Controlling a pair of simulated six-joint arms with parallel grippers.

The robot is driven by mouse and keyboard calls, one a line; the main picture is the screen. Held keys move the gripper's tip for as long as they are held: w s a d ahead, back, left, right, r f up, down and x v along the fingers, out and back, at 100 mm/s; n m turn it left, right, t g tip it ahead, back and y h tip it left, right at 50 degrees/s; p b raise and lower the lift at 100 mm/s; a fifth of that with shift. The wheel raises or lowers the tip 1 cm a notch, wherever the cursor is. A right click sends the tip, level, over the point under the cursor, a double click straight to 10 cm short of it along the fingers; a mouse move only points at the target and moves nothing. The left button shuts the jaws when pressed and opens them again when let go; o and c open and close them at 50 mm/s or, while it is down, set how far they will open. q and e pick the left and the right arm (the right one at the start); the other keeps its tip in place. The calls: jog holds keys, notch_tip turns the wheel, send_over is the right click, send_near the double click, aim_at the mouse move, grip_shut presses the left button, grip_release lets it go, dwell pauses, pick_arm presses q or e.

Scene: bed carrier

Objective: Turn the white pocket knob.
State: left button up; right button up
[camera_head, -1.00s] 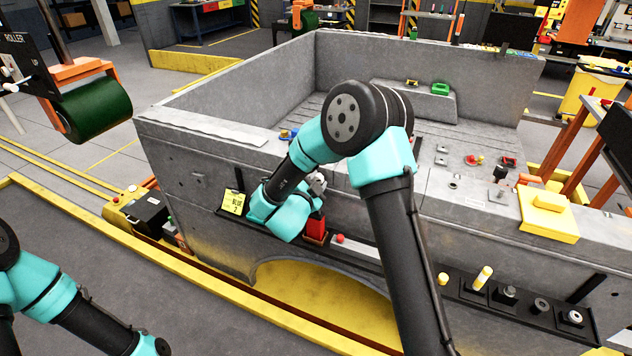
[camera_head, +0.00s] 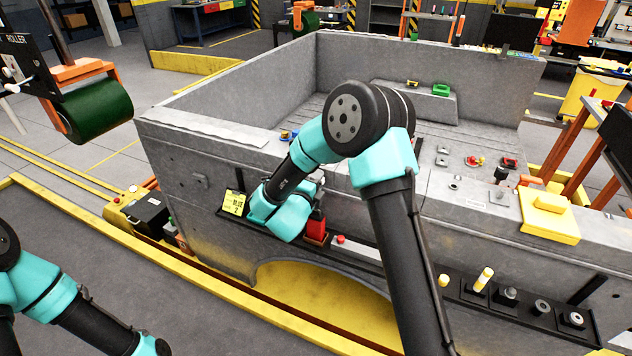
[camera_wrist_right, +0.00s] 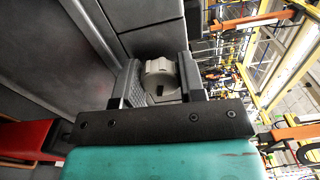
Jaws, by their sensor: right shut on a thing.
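The white pocket knob (camera_wrist_right: 159,75) shows in the right wrist view as a round, ridged, pale grey-white knob with a dark slot or mark on its near side. It sits between the two dark fingers of my right gripper (camera_wrist_right: 161,82), which is shut on it. Behind the knob is the grey metal of the bed wall. In the head view my right wrist is at the outer side of the grey truck bed (camera_head: 185,165), and the knob is hidden there behind my arm. My left arm is at the lower left, with its gripper out of frame.
A black strip with several fittings (camera_head: 510,294) runs along the right side. A green roller (camera_head: 93,108) hangs at the left.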

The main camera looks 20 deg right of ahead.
jog(key=shift+m, duration=0.3)
jog(key=o, duration=0.9)
jog(key=shift+o, duration=0.2)
jog(key=v, duration=1.7)
jog(key=shift+s+a, duration=0.15)
jog(key=shift+s, duration=0.1)
